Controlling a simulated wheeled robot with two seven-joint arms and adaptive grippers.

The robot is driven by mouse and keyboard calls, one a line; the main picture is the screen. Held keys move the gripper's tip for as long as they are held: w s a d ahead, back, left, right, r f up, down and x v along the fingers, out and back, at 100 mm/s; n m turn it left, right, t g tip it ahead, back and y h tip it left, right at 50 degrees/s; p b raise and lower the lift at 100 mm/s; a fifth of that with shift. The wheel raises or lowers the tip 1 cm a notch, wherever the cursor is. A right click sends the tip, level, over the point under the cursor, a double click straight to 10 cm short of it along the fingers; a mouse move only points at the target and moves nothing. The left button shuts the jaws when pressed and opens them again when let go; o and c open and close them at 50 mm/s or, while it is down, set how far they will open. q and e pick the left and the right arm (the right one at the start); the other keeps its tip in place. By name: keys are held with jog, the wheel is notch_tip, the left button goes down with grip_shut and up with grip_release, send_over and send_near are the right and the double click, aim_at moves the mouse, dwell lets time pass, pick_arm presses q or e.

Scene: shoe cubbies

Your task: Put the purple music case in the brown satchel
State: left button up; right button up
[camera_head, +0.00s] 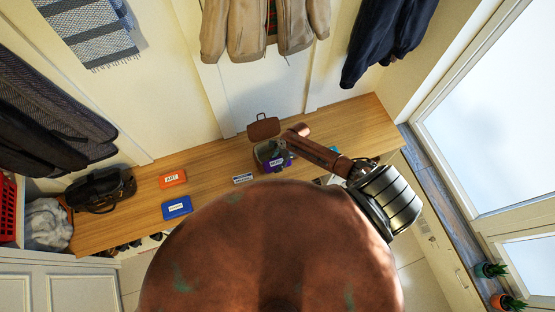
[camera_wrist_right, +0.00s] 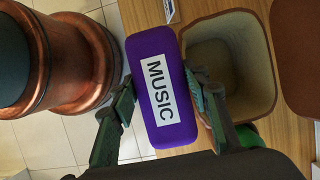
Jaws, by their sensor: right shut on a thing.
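The purple music case (camera_wrist_right: 160,85), with a white label reading MUSIC, is held between the two fingers of my right gripper (camera_wrist_right: 158,112) in the right wrist view. In the head view the purple case (camera_head: 277,162) shows partly, at the brown satchel. The brown satchel (camera_wrist_right: 265,55) stands open on the bench, its lid folded back. In the wrist view the case is beside the satchel's opening, to its left, and the visible inside looks empty. In the head view the satchel's raised lid (camera_head: 264,127) shows behind the case. My left gripper is not in view.
An orange case (camera_head: 173,179), a blue case (camera_head: 177,208) and a small labelled item (camera_head: 243,179) lie on the wooden bench (camera_head: 215,160). A black bag (camera_head: 101,190) sits at its left end. Jackets hang above. The bench between bag and satchel has free room.

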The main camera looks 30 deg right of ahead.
jog(key=shift+w+d+b, duration=1.05)
jog(key=shift+w+b, duration=1.05)
jog(key=shift+w, duration=2.7)
notch_tip(320, 180, down, 8)
jog(key=b, duration=0.5)
jog(key=shift+f+b, duration=2.8)
jog(key=shift+f, duration=1)
jog(key=o, duration=1.4)
jog(key=shift+c, duration=0.2)
jog(key=shift+r, duration=0.1)
notch_tip(320, 180, up, 10)
